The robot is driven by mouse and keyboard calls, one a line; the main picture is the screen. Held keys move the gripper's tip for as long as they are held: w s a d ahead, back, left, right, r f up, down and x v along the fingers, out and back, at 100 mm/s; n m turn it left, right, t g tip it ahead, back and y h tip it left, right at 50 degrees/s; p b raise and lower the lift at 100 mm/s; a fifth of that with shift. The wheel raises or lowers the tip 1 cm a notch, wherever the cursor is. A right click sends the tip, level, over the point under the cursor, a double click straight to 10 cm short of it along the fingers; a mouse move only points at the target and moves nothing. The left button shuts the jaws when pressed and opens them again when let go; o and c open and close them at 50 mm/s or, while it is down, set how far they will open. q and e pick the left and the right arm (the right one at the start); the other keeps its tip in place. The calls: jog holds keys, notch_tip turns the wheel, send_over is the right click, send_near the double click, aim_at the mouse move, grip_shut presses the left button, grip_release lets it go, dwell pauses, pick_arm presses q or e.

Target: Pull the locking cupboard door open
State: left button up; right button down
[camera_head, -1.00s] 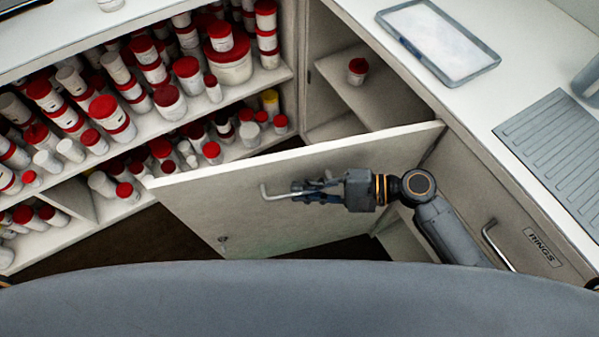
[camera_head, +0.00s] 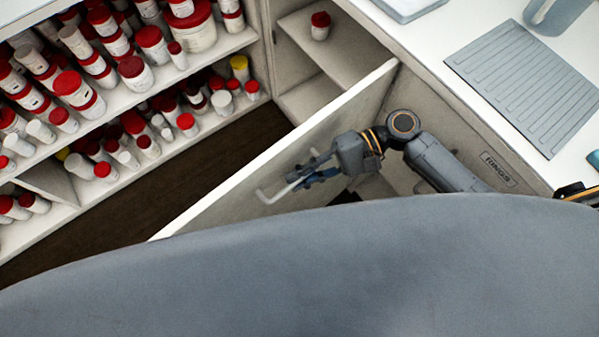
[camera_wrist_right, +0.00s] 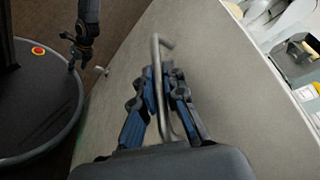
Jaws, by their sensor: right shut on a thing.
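The cupboard door (camera_head: 335,118) is a pale panel standing swung out from the cupboard (camera_head: 345,55), whose shelves show behind it. A bar-shaped metal handle (camera_head: 268,196) sits on the door's face. My right gripper (camera_head: 303,179) is shut on the handle; in the right wrist view its blue-padded fingers (camera_wrist_right: 164,85) close around the handle bar (camera_wrist_right: 157,55). The door's lower part is hidden behind my own body in the head view. In the right wrist view, my left gripper (camera_wrist_right: 73,58) hangs beside the door, small and unclear.
Shelves of red-lidded jars (camera_head: 135,72) stand at the left. One jar (camera_head: 320,25) is inside the cupboard. A white counter with a ridged grey mat (camera_head: 520,85) and a drawer labelled RINGS (camera_head: 498,168) are at the right. Dark floor (camera_head: 205,160) lies clear between door and shelves.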

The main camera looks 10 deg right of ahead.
jog(key=c, duration=1.7)
grip_release()
jog(key=shift+w, duration=0.1)
